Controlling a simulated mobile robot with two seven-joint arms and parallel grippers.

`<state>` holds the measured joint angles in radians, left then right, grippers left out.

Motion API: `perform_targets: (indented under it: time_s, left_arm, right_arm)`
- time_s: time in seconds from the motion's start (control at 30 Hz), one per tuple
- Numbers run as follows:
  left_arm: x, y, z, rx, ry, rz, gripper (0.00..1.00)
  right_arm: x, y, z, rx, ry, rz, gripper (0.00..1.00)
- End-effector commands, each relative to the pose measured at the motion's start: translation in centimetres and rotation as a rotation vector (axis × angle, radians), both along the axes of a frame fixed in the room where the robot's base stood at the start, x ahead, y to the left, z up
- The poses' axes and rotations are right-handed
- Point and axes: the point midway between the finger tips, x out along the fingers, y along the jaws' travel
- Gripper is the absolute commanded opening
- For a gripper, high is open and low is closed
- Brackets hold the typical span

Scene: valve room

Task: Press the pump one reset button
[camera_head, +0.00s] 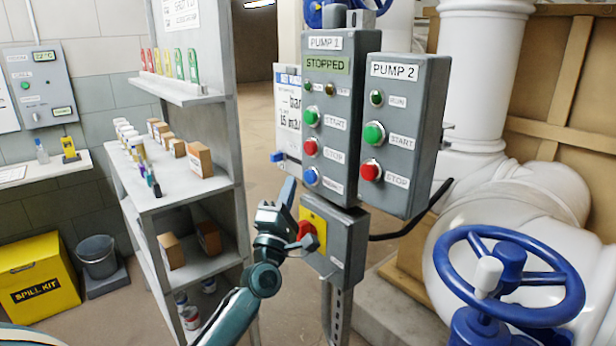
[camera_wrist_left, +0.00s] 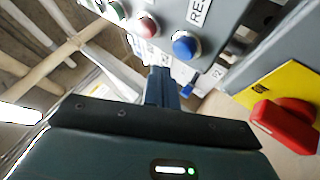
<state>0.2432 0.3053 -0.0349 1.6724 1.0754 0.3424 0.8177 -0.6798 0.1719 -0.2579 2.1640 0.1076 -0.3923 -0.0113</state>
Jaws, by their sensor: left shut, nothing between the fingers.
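The pump one box (camera_head: 328,110) is grey, with a display reading STOPPED. It has a green START button (camera_head: 311,117), a red STOP button (camera_head: 310,147) and a blue button (camera_head: 311,177) at the bottom, whose label is hard to read in the head view. In the left wrist view the blue button (camera_wrist_left: 185,45) is beside a label starting RES. My left gripper (camera_head: 288,188) is shut and empty, just left of and slightly below the blue button. Its blue fingers (camera_wrist_left: 161,86) appear apart from the button. My right gripper is not in view.
The pump two box (camera_head: 401,135) stands to the right. Below pump one is a yellow plate with a red knob (camera_head: 308,232), close to my left wrist. A blue handwheel (camera_head: 510,275) is at lower right. A shelf unit (camera_head: 180,190) stands left.

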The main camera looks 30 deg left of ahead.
Motion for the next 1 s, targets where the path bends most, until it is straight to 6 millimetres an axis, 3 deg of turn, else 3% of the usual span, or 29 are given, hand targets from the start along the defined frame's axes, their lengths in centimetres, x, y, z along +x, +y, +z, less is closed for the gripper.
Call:
perform_targets:
  time_s: [0.37, 1.0]
  left_arm:
    - [-3.1, 1.2, 0.1, 0.001, 0.0, 0.0, 0.0]
    - [-3.2, 1.3, 0.1, 0.001, 0.0, -0.001, 0.0]
  right_arm:
    - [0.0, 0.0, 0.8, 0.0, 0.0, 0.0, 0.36]
    - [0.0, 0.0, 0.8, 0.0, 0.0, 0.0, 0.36]
